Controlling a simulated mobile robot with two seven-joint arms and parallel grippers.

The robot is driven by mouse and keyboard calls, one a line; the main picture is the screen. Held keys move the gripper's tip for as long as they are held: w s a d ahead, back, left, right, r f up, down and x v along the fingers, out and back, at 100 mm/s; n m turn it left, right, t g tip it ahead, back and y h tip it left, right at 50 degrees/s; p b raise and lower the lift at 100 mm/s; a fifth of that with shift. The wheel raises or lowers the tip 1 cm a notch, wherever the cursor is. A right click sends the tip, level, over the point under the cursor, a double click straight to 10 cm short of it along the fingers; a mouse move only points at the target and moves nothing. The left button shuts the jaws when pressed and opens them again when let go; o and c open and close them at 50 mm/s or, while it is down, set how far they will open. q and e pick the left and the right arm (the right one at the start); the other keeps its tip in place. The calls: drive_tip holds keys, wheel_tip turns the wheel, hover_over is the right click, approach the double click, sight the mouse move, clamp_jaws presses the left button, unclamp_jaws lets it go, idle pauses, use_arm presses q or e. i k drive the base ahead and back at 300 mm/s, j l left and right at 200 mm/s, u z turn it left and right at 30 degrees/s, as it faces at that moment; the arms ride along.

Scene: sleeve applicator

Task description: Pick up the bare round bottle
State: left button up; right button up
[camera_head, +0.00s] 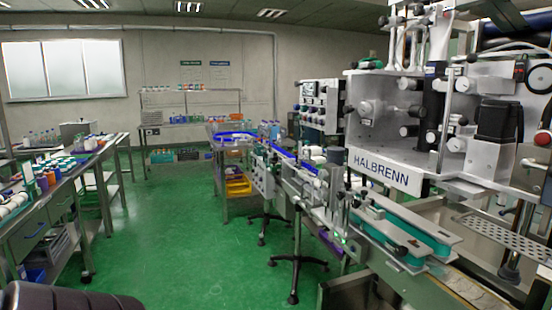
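No gripper of mine shows in the head view. Several small bottles (42,182) in white, orange, blue and purple stand on the left workbench (35,208). Clear bottles (40,138) stand on a table farther back on the left. More bottles (268,130) stand beyond the conveyor. All are small at this distance, and I cannot tell which one is the bare round bottle.
A shelf rack (190,105) stands at the back wall. The green floor (180,245) between bench and machine is clear.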

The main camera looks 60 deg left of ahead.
sight(306, 151)
drive_tip(key=u, duration=1.7)
drive_tip(key=i+j+u, duration=0.4)
drive_tip(key=i, duration=0.2)
drive_tip(key=i+j+u, duration=0.25)
drive_tip(key=i, duration=0.35)
drive_tip(key=i+l+u, duration=0.1)
drive_tip(key=i+u, duration=0.2)
drive_tip(key=i, duration=1.65)
drive_tip(key=i+j+z, duration=0.1)
drive_tip(key=i+z, duration=0.2)
drive_tip(key=i, duration=0.3)
drive_tip(key=i+j+z, duration=0.25)
drive_tip(key=i, duration=0.3)
